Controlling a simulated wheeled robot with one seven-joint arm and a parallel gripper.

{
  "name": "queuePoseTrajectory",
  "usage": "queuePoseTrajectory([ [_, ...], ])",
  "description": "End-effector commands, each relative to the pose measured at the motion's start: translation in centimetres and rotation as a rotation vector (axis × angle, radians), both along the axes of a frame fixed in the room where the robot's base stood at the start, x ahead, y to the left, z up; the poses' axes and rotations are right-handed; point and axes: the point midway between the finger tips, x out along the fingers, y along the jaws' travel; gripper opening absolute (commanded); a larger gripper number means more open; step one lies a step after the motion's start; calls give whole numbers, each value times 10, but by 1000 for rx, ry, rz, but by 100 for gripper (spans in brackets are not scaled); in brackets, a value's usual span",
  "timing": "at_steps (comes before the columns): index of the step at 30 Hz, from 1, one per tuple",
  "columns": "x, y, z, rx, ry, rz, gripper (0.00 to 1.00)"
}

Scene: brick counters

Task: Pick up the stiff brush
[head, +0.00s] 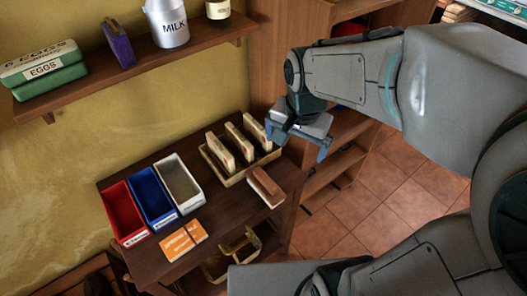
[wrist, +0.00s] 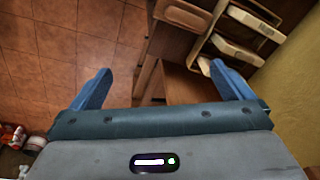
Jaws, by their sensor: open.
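A brush (head: 265,187) with a brown back and pale bristles lies on the dark wooden counter in the head view, just in front of a wooden tray (head: 232,181). I take it for the stiff brush. My gripper (head: 298,140) is above and to the right of the brush, near the counter's right edge, with its blue fingers apart and nothing between them. In the wrist view the open gripper (wrist: 161,80) shows floor and brown wood beyond its fingers. A small pale shape beside the right finger may be the brush, but I cannot tell.
The tray holds three upright pale blocks (head: 219,148). Red (head: 124,214), blue (head: 152,198) and white (head: 181,184) bins stand left of it. An orange card (head: 183,240) lies in front. A wall shelf (head: 140,67) holds egg cartons and a milk can (head: 167,22). Tiled floor is at right.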

Motion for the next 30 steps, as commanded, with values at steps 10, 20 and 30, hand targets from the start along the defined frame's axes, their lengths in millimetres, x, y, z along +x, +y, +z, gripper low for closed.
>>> queuePoseTrajectory([
  [10,45,58,-64,19,125,-383,100],
  [20,47,66,-106,15,145,-444,100],
  [30,48,66,-155,17,140,-442,100],
])
